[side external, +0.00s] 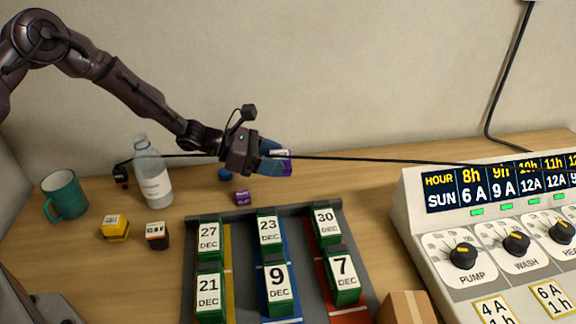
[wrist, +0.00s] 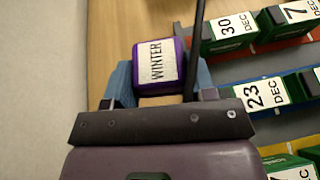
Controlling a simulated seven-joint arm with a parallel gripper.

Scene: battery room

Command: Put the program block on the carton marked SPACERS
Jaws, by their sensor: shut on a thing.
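My gripper (side external: 273,160) is shut on a purple block (side external: 286,166) with a white label, held in the air beyond the far edge of the grey rack. In the wrist view the block (wrist: 158,64) reads WINTER and sits between the blue fingers of my gripper (wrist: 160,80). A second, smaller-looking purple block (side external: 242,198) with an unclear label stands on the table below and left of my gripper. A brown carton (side external: 407,307) shows at the bottom edge, right of the rack. No SPACERS marking is readable on it.
The grey rack (side external: 328,210) holds several green date blocks. A bottle (side external: 153,175), green mug (side external: 66,196), yellow block (side external: 114,228) and dark block (side external: 156,236) stand left. A control panel (side external: 415,222) stands right. A black cable (side external: 380,160) crosses near my gripper.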

